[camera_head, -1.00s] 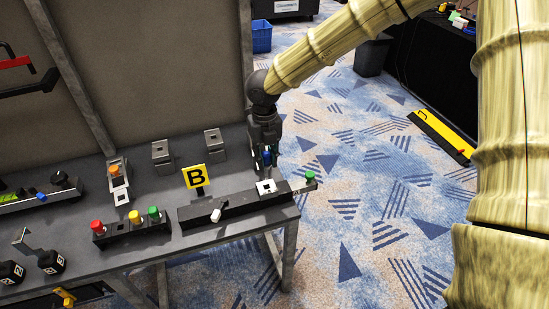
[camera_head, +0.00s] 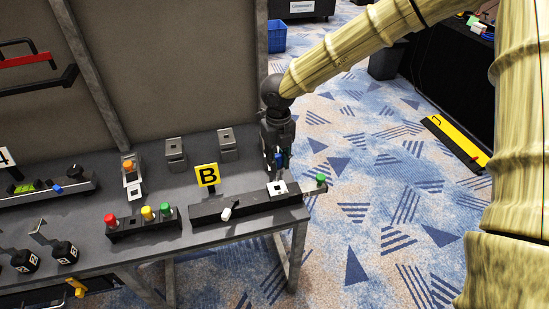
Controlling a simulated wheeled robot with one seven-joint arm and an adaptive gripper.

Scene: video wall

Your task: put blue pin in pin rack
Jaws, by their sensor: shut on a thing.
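My gripper (camera_head: 279,162) points down at the right end of the grey table. The gripper is above and just behind a long black block with a white square plate (camera_head: 277,188) that has a dark opening. I cannot tell whether this block is the pin rack. The pin's lower end is too small to make out. A green-topped piece (camera_head: 321,178) stands at the block's right end.
A yellow "B" sign (camera_head: 207,176) stands behind the black block (camera_head: 240,207). A box with red, yellow and green buttons (camera_head: 143,220) is to its left. Two grey metal blocks (camera_head: 175,152) stand further back. A tall panel (camera_head: 170,60) rises behind the table.

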